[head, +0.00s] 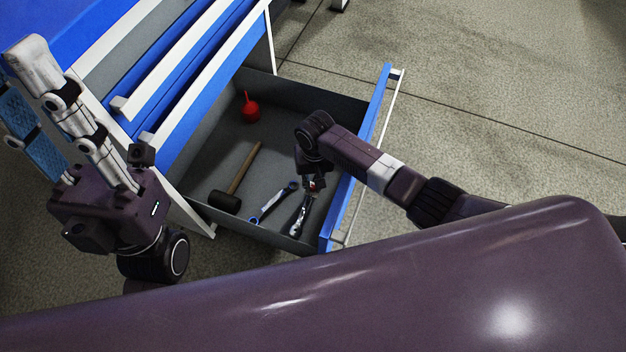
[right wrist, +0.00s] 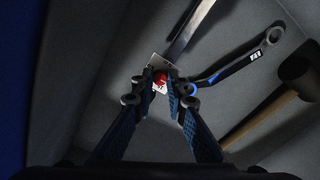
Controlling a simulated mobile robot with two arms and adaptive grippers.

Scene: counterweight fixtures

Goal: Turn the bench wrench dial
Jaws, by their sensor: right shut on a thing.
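The wrench (head: 300,215) lies in the open drawer, with its metal jaw end toward the drawer's near corner. In the right wrist view its shiny metal shaft (right wrist: 190,35) runs up from a small red part on a pale block (right wrist: 160,80), which looks like the dial. My right gripper (head: 313,187) reaches down into the drawer over the wrench. Its fingertips (right wrist: 160,88) are closed around the red part, hiding some of it.
In the drawer (head: 345,105) a blue-and-silver spanner (head: 272,203) lies beside the wrench. A mallet (head: 238,180) with a wooden handle and a red funnel-like item (head: 250,108) lie farther off. The blue drawer front (head: 360,150) stands close to my right arm. The cabinet (head: 170,70) is at upper left.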

